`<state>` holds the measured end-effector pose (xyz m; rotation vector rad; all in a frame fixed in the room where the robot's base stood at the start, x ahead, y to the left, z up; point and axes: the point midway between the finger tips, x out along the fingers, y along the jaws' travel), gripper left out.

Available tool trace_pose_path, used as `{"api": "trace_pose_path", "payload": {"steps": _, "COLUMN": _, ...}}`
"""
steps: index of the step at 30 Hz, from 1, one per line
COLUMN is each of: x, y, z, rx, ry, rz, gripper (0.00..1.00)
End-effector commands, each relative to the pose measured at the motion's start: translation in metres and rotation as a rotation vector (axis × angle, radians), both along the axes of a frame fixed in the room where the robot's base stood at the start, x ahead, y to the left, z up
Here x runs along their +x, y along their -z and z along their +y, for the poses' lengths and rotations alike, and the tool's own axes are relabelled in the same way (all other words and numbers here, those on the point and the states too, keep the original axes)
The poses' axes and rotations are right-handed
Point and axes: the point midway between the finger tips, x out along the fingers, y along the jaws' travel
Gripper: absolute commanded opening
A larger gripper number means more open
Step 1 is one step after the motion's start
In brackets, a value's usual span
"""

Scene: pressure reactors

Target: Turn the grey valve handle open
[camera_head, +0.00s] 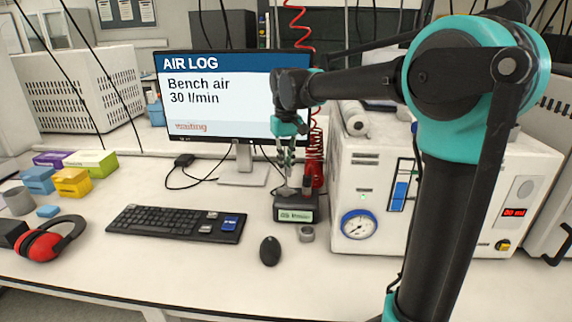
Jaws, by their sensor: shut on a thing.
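A small dark unit (296,214) with a green-lit display stands on the bench in front of the monitor. The grey valve handle (286,192) is on top of this unit; it is small and mostly hidden by the fingers, so its angle cannot be told. My gripper (287,183) reaches straight down from the arm's end, its fingers shut on the handle.
The monitor (225,105) reads "AIR LOG, Bench air 30 l/min, waiting". A red coiled hose (315,150) and white gauge cabinet (375,180) stand close on the right. Keyboard (165,223), mouse (270,250) and grey ring (307,234) lie in front.

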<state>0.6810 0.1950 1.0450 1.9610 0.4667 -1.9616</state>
Motion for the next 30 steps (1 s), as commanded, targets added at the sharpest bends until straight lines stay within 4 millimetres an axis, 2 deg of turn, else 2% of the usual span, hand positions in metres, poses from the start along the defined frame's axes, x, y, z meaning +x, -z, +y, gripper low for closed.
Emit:
{"api": "trace_pose_path", "payload": {"steps": 21, "x": 0.0004, "y": -0.0005, "z": 0.0001, "rx": 0.000, "ry": -0.678, "rz": -0.001, "gripper": 0.00}}
{"api": "trace_pose_path", "payload": {"steps": 30, "x": 0.0005, "y": -0.0005, "z": 0.0001, "rx": 0.000, "ry": -0.911, "rz": -0.001, "gripper": 0.00}}
